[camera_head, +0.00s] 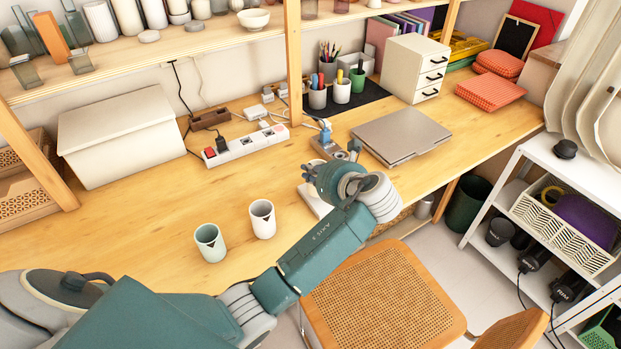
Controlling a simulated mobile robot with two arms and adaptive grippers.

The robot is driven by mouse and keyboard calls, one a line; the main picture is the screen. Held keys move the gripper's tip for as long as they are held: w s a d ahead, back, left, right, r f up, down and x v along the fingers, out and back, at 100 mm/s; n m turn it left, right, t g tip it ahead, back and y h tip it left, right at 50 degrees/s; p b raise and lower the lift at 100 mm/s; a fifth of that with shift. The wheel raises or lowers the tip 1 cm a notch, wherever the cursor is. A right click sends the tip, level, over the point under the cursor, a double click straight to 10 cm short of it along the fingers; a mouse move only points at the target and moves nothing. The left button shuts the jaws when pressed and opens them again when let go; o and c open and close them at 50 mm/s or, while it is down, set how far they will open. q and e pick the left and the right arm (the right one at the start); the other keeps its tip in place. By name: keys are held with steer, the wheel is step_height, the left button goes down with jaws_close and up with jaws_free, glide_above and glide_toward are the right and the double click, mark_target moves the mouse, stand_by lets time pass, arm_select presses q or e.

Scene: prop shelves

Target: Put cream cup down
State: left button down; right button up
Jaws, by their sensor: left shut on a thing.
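My left gripper (312,172) is at the end of the arm that reaches across the table's front edge. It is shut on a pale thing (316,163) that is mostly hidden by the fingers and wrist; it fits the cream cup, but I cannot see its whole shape. A white flat thing (312,199) shows just below the gripper; whether they touch is unclear. Two cups with dark triangle marks stand upright to the left: a mint cup (210,243) and a whitish cup (262,219). My right gripper is not in view.
A power strip (246,146) and a white box (117,137) stand behind the cups. A closed laptop (401,136), pen cups (317,92) and a drawer unit (415,68) are further right. A cane chair (382,300) is below the front edge. Table around the cups is clear.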

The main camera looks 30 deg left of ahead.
arm_select(q)
step_height(320, 180, down, 2)
steer(key=shift+f, duration=0.1)
steer(key=c, duration=2.3)
jaws_free()
steer(key=shift+f, duration=0.15)
steer(key=o, duration=0.4)
steer(key=shift+o, duration=0.2)
